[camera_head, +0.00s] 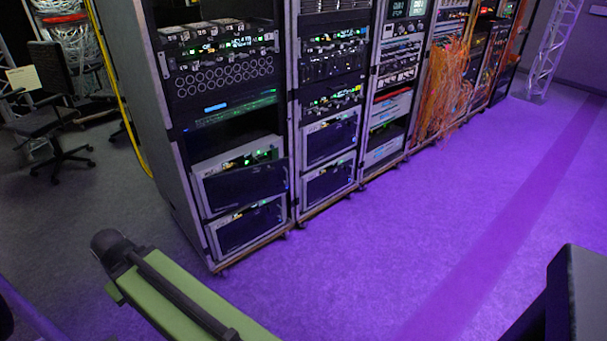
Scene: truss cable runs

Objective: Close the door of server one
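A row of tall server racks runs from the centre-left to the upper right. The nearest rack (176,170) has two grey server units low in it. The upper unit's dark front panel (243,186) appears to stand out from the unit, with lit parts showing above it. The lower unit's dark panel (249,226) looks similar. The second rack holds two like units, an upper one (331,138) and a lower one (328,181). No label readable here tells which is server one. My green arm link shows at the bottom left, well short of the racks. My gripper is not in view.
Open purple-lit floor (400,235) lies in front of the racks. A black office chair (52,115) and a yellow cable (118,90) are left of the nearest rack. Orange cables (447,85) hang on a farther rack. A metal truss (553,45) stands at the upper right.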

